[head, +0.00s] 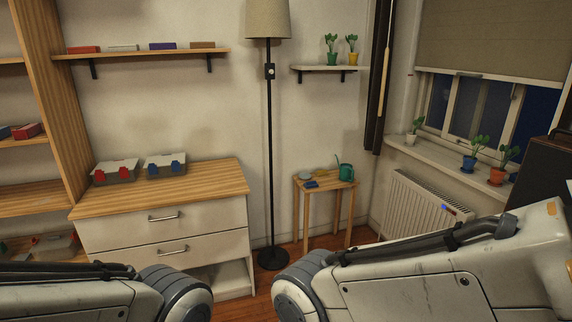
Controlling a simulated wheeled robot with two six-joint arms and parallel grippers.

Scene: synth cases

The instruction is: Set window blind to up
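The window blind (492,42) is a beige roller blind at the upper right in the head view. It covers the upper part of the window (478,108), and its bottom bar (492,77) hangs level, with dark glass showing below. A pale wand (386,60) hangs upright beside the dark curtain, left of the window; I cannot tell whether it belongs to the blind. Thick links of both my arms cross the bottom of the view. Neither gripper shows, and nothing touches the blind.
Potted plants (468,163) stand on the window sill (440,158), above a white radiator (418,205). A dark cabinet (541,185) stands at the right edge. A small wooden table (325,184) with a green watering can (346,172), a floor lamp (269,150) and a drawer unit (165,215) line the wall.

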